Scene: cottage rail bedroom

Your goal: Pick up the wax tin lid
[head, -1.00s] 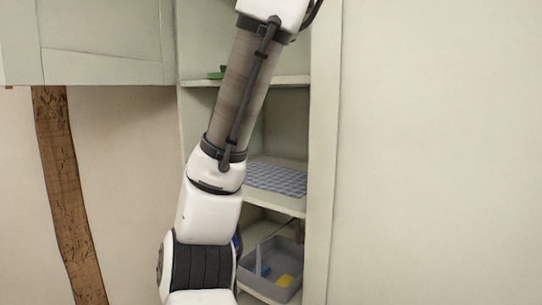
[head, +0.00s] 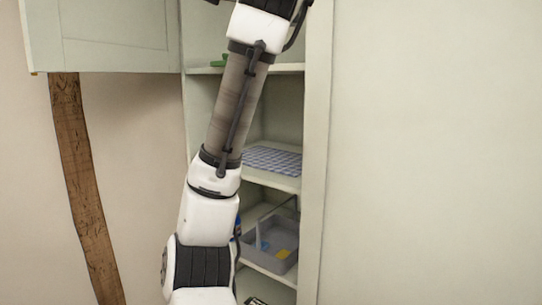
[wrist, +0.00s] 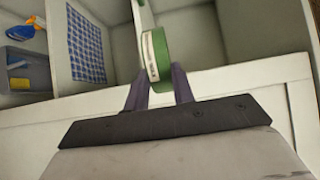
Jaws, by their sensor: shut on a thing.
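In the wrist view my gripper (wrist: 160,82) is shut on a round, shallow green piece with a cream printed side, which I take to be the wax tin lid (wrist: 158,52). It stands on edge between the two dark fingers. It appears clear of the shelves, in front of the cupboard opening. In the head view my gripper and the lid are out of frame above. A small green thing (head: 219,61) lies on the upper shelf; I cannot tell what it is.
An open cupboard holds a blue checked cloth (head: 272,159) on its middle shelf. Below is a grey bin (head: 284,262) with blue and yellow things; a blue-and-orange bottle (wrist: 30,28) stands beside it. An open door (head: 115,40) hangs upper left; a pale panel (head: 430,150) is right.

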